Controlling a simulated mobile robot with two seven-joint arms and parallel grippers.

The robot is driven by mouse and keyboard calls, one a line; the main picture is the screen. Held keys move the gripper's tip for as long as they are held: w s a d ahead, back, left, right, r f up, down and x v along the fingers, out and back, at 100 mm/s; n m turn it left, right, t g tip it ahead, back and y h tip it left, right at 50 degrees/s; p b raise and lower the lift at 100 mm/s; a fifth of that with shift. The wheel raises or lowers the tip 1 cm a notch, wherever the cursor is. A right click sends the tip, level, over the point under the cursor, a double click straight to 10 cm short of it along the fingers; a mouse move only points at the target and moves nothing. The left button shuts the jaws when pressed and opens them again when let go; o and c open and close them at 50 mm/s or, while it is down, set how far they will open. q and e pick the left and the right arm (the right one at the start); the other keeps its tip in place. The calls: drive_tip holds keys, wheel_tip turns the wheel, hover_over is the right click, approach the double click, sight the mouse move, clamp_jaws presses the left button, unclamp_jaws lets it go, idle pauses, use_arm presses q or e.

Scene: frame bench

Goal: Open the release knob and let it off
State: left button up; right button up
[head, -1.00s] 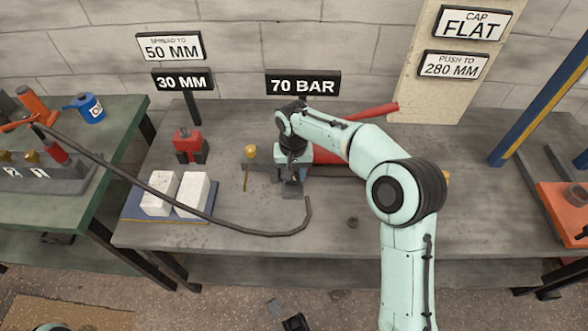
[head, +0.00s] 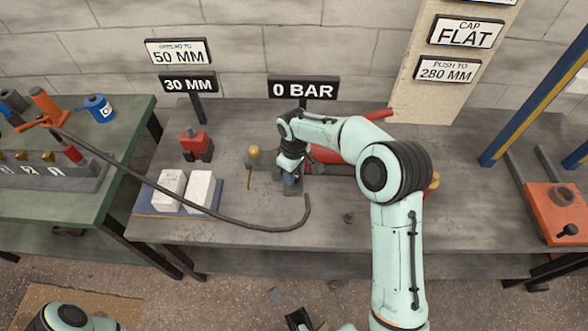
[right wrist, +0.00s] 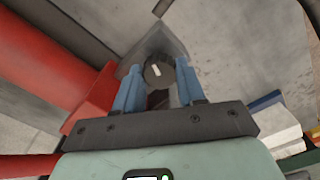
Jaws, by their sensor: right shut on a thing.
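The release knob (right wrist: 159,72) is a dark round knob with a white mark, seen in the right wrist view between my blue fingertips. My right gripper (right wrist: 159,67) is shut on it; it also shows in the head view (head: 291,179), pointing down at the pump's near-left end. The red pump body (right wrist: 50,62) lies beside the fingers, and its red handle (head: 376,113) sticks out behind my arm. My wrist and arm hide most of the pump and the knob in the head view. The pressure sign (head: 304,90) reads 0 BAR.
A dark hose (head: 190,196) runs from the green bench (head: 120,137) onto the grey bench. Two white blocks (head: 200,187) and a small red tool (head: 195,144) stand left of the gripper. An orange unit (head: 553,212) stands right.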

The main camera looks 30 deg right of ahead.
drive_tip(key=shift+n+p, duration=0.45)
drive_tip(key=shift+n, duration=0.65)
drive_tip(key=o, duration=1.1)
drive_tip(key=shift+c, duration=0.2)
wheel_tip(320, 180, up, 13)
drive_tip(key=p, duration=0.1)
drive_tip(key=shift+r, duration=0.2)
